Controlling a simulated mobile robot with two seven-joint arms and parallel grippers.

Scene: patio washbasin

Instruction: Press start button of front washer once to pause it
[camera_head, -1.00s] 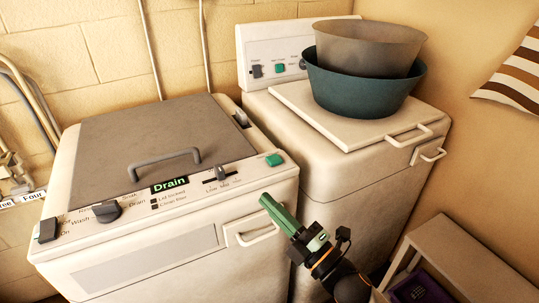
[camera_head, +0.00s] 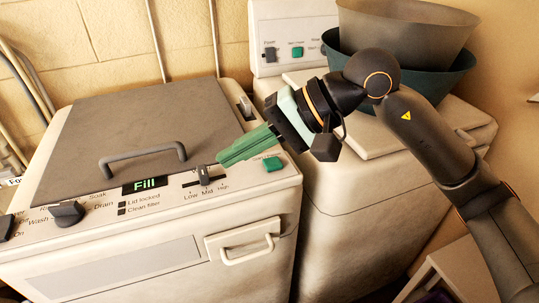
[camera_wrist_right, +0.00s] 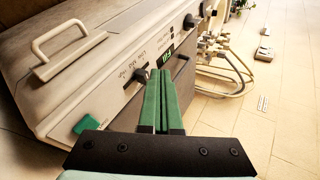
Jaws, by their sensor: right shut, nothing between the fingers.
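The front washer (camera_head: 100,245) is the cream machine at left with a grey lid; its display (camera_head: 145,184) reads "Fill". Its green start button (camera_head: 273,164) is at the right end of the control panel, right of a slider (camera_head: 205,175) marked Low, Mid, High. My right gripper (camera_head: 222,158) is shut and empty, its green fingers over the panel and pointing left, tips near the slider. In the right wrist view the button (camera_wrist_right: 90,128) lies left of the fingers (camera_wrist_right: 160,76), apart from them. Whether the tips touch the panel I cannot tell. My left gripper is not in view.
A second washer (camera_head: 330,205) stands behind at right, with a grey bowl (camera_head: 385,25) and a teal basin (camera_head: 448,80) on its lid. The front washer has a lid handle (camera_head: 142,160) and a front handle (camera_head: 247,250). Hoses (camera_wrist_right: 228,62) lie beyond it in the wrist view.

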